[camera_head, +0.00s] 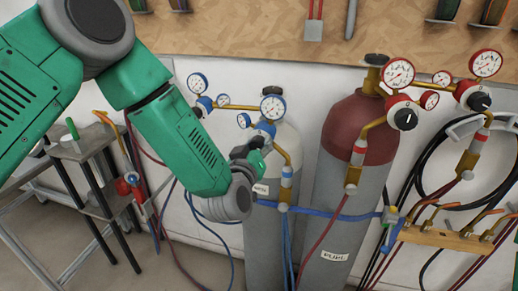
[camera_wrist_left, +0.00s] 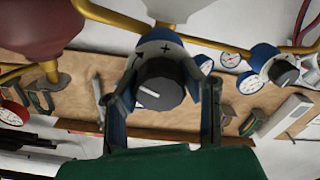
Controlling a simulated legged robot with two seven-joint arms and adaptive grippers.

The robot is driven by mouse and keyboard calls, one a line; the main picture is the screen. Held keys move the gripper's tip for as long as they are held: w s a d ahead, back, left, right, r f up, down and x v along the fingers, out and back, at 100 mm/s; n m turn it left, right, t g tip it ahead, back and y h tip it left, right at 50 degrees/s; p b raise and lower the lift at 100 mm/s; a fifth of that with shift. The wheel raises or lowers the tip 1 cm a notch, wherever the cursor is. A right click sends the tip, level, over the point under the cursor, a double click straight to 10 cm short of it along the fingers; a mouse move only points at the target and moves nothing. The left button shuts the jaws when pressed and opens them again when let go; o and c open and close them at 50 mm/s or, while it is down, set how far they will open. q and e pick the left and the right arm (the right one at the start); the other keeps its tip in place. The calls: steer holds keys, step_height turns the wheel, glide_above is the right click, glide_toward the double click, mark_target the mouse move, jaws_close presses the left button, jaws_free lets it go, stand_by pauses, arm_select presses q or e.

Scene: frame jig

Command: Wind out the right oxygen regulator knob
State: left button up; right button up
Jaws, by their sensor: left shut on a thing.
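The right oxygen regulator (camera_head: 265,127) is blue and white with a gauge (camera_head: 273,106) and sits on the pale grey cylinder. My left gripper (camera_head: 250,155) is at its front, and the knob is hidden there in the head view. In the left wrist view the dark round knob (camera_wrist_left: 160,88), with a white pointer line, sits between the two fingers of my left gripper (camera_wrist_left: 163,82), which is shut on it. A plus mark shows on the white face behind the knob. My right gripper is in neither view.
The left blue regulator (camera_head: 203,102) is close by on the left. A dark red cylinder (camera_head: 352,130) with red regulators (camera_head: 402,117) stands to the right. A blue strap (camera_head: 330,213) crosses the cylinders, and hoses hang below. A small metal stand (camera_head: 85,145) is at left.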

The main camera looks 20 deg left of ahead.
arm_select(q)
steer(key=n+b, duration=0.3)
steer(key=n, duration=0.2)
steer(key=shift+a+f+n, duration=0.1)
steer(key=shift+f+n, duration=0.05)
steer(key=shift+n, duration=0.25)
steer(key=n+b, duration=0.3)
steer(key=n, duration=0.1)
steer(key=shift+f, duration=0.1)
steer(key=n+b, duration=0.4)
steer(key=n, duration=0.1)
steer(key=shift+f+n+b, duration=0.15)
steer(key=shift+n+b, duration=0.2)
steer(key=shift+n, duration=0.05)
steer(key=shift+n+b, duration=1.8)
steer(key=shift+n, duration=0.6)
steer(key=shift+s, duration=0.1)
steer(key=shift+f, duration=0.1)
steer(key=o, duration=1.2)
steer(key=shift+r, duration=0.2)
